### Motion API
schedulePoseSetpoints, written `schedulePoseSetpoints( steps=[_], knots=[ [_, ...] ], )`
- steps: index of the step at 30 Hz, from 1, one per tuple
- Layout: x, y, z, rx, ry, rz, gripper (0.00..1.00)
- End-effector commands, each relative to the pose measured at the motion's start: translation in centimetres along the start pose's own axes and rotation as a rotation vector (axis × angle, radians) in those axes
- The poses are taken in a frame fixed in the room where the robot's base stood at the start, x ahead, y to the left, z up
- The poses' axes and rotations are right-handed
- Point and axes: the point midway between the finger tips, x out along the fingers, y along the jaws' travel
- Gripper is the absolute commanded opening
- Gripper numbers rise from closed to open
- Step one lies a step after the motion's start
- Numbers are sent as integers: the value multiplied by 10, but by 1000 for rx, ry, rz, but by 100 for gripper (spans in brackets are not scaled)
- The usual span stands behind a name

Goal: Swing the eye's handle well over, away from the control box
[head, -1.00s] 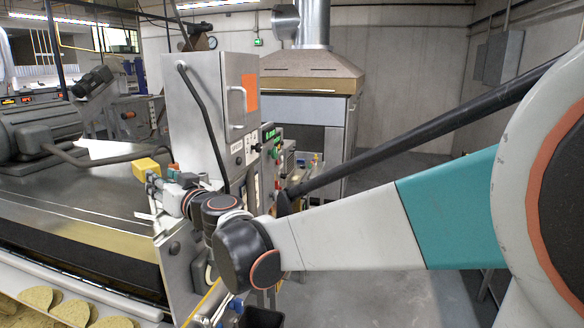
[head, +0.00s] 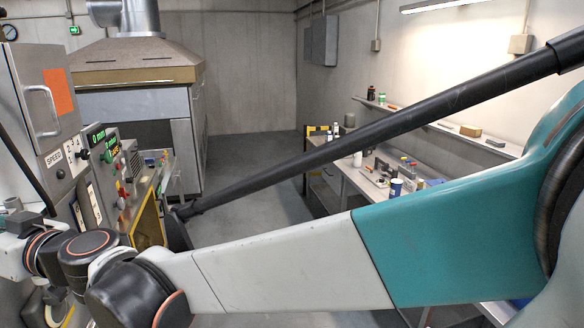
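The grey control box (head: 35,95) stands at the left edge, with a bar handle and an orange label on its door. Beside it is a panel (head: 88,172) with green displays, knobs and a SPEED label. I cannot make out the eye or its handle in this view. My wrist (head: 88,250) is at the lower left, close in front of the panel. The arm runs on past the left edge, and my gripper's fingers do not show. Whether they touch anything is hidden.
A hooded metal unit with a duct (head: 140,75) stands behind the panel. A workbench (head: 350,178) with bottles and small items runs along the right wall, under a shelf (head: 450,130). The grey floor (head: 270,230) between them is clear.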

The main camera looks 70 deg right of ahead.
Motion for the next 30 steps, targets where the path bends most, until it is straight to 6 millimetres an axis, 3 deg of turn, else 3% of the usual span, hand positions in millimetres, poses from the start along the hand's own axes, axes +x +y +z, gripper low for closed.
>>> schedulePoseSetpoints(
  steps=[6, 16, 20, 23, 30],
  knots=[
    [-13, 1, 1, 0, 0, 2, 33],
    [-14, 1, 0, 0, 0, 2, 33],
    [-15, -2, 11, -3, -9, -10, 33],
    [-20, -8, 37, -10, -39, -40, 33],
    [-44, -28, 139, -32, -194, -134, 33]
  ],
)
